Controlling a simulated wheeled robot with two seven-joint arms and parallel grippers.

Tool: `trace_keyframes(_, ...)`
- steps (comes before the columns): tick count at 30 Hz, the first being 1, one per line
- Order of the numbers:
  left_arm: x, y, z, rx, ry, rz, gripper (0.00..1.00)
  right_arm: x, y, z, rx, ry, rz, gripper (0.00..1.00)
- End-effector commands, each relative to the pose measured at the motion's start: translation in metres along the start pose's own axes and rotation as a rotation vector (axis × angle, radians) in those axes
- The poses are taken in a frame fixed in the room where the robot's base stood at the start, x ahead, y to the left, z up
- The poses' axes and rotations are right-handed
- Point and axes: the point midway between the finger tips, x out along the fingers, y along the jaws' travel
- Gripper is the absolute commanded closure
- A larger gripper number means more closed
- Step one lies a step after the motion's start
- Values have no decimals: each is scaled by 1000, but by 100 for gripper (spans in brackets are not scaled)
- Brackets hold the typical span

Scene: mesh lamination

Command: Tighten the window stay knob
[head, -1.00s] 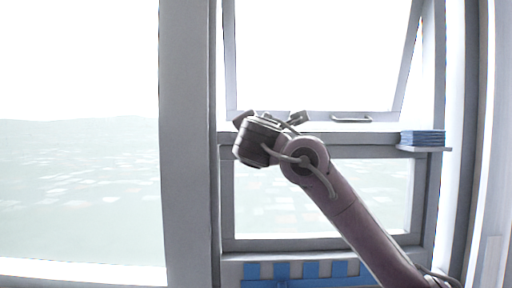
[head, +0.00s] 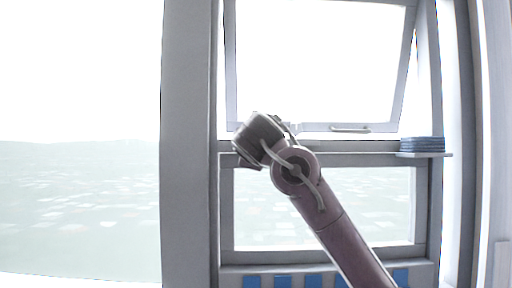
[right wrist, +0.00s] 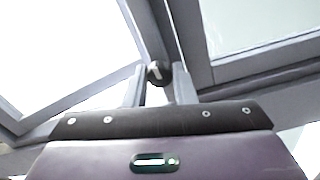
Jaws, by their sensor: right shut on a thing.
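The window stay knob (right wrist: 158,72) is a small dark round knob with a pale mark on its face, in the upper middle of the right wrist view. My right gripper (right wrist: 159,90) has one finger on each side of it and is shut on it. In the head view my right arm comes from the lower right, and its wrist (head: 262,138) is at the lower left corner of the tilted sash (head: 312,128). There the wrist hides the knob and fingertips. My left gripper is in neither view.
A grey window frame (head: 190,150) surrounds the sash. A window handle (head: 350,129) is on the sash's bottom rail. A small shelf (head: 440,155) with a blue stack (head: 422,145) juts out at the right. Several blue pieces (head: 283,282) line the bottom edge.

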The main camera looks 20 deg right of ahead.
Motion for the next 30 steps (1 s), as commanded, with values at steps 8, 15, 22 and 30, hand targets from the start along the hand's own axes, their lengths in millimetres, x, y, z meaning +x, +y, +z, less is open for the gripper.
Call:
trace_keyframes(8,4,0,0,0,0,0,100,0,-2,0,67,-1,-3,99)
trace_keyframes(15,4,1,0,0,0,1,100,1,-2,0,78,-2,-3,99)
trace_keyframes(22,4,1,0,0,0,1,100,1,-1,0,77,-2,-2,75)
trace_keyframes(30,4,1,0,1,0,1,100,0,-1,0,77,-1,-1,54)
